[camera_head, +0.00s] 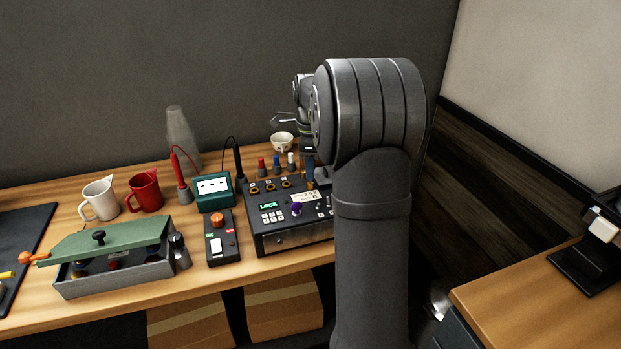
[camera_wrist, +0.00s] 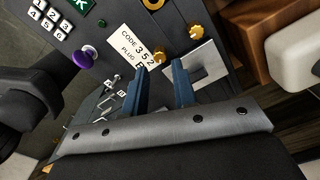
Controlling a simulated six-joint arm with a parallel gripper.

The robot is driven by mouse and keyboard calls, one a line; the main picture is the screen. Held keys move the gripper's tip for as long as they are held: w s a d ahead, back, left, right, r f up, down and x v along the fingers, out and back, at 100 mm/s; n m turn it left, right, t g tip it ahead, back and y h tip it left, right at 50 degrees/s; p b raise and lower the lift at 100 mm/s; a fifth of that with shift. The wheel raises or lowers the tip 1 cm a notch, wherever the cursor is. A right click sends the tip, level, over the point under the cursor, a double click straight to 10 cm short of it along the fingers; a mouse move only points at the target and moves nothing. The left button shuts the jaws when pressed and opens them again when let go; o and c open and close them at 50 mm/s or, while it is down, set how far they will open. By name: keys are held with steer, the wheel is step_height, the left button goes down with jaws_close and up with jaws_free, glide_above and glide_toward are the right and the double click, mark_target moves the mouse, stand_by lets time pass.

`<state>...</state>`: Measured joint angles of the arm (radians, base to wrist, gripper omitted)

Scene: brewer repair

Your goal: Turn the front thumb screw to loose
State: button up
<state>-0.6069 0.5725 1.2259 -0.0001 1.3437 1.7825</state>
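In the wrist view, a small gold thumb screw (camera_wrist: 160,55) stands on the black brewer panel, just beyond the fingertips and roughly in line with the gap between them. A second gold thumb screw (camera_wrist: 196,32) is farther up and right. My gripper (camera_wrist: 161,68) has two blue fingers spread apart with nothing clearly held between them. I cannot tell whether a finger touches the nearer screw. In the head view, the black brewer box (camera_head: 290,240) is partly hidden by my arm, and a blue finger (camera_head: 310,168) shows above its right part.
A purple knob (camera_wrist: 85,56), a white code label (camera_wrist: 131,45) and a grey slotted plate (camera_wrist: 208,62) are close to the fingers. Small metal switches (camera_wrist: 115,82) lie left of the fingers. A teal meter (camera_head: 214,193) and black control box (camera_head: 222,245) stand left of the brewer.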

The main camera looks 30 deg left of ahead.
mark_target(310, 182)
steer(key=shift+f, duration=2)
jaws_close()
steer(key=shift+n, duration=0.3)
steer(key=n, duration=0.3)
steer(key=shift+n, duration=0.3)
steer(key=n, duration=0.4)
steer(key=shift+r+n, duration=0.1)
steer(key=shift+n, duration=0.2)
